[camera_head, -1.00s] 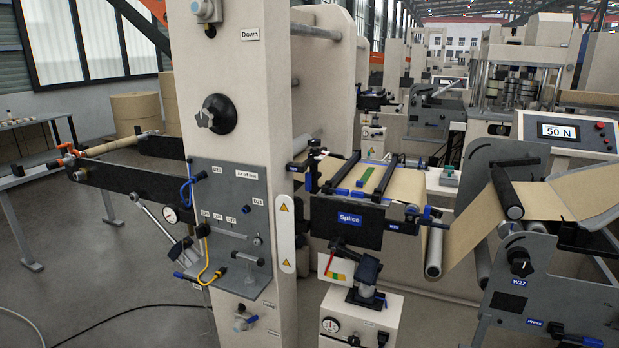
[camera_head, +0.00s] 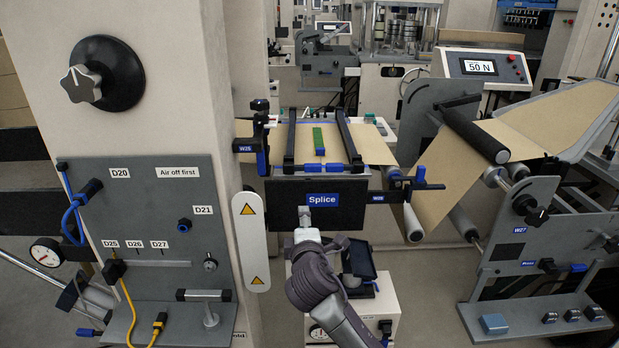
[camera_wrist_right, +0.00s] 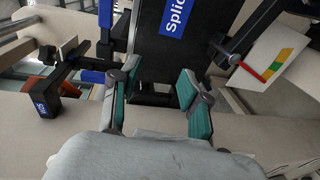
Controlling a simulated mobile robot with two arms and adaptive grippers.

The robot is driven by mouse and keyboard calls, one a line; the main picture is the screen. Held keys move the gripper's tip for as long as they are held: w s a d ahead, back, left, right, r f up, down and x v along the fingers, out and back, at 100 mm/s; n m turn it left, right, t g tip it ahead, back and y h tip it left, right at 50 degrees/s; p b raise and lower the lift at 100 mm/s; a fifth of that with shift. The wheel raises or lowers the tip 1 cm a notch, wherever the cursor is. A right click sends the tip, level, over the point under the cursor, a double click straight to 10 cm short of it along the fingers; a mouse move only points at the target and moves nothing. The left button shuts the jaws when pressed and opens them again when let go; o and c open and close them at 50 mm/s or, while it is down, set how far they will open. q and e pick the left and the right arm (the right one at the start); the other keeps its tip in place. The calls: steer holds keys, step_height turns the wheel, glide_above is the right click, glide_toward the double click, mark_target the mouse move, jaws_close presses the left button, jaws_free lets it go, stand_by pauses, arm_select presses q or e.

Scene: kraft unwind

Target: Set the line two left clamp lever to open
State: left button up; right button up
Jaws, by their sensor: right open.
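The left clamp, tagged W25 (camera_head: 245,148), stands at the left edge of the Splice table (camera_head: 310,172). It is a black upright with a blue lower part (camera_head: 262,162), and I cannot tell its lever's setting. In the right wrist view, a blue tag (camera_wrist_right: 43,106) on a black bracket and a blue part (camera_wrist_right: 92,77) show left of the fingers. My right gripper (camera_head: 304,214) is before the Splice panel (camera_head: 345,212), below and right of the clamp. In its wrist view the gripper (camera_wrist_right: 158,75) is open, teal pads apart, nothing between them. My left gripper is not in view.
A grey valve panel (camera_head: 140,225) with cables and a white warning plate (camera_head: 250,240) stand left of my right arm. The right clamp (camera_head: 420,180), tagged W26, is at the table's right. A coloured card (camera_wrist_right: 275,62) shows in the wrist view.

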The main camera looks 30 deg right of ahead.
steer(key=h, duration=0.2)
glide_toward(311, 170)
arm_select(q)
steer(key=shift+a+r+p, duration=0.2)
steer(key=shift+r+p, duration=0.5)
steer(key=shift+p, duration=0.2)
arm_select(e)
steer(key=shift+t, duration=0.4)
steer(key=x, duration=1)
steer(key=shift+w+d+f, duration=0.2)
steer(key=shift+f, duration=0.05)
steer(key=shift+c, duration=0.4)
jaws_close()
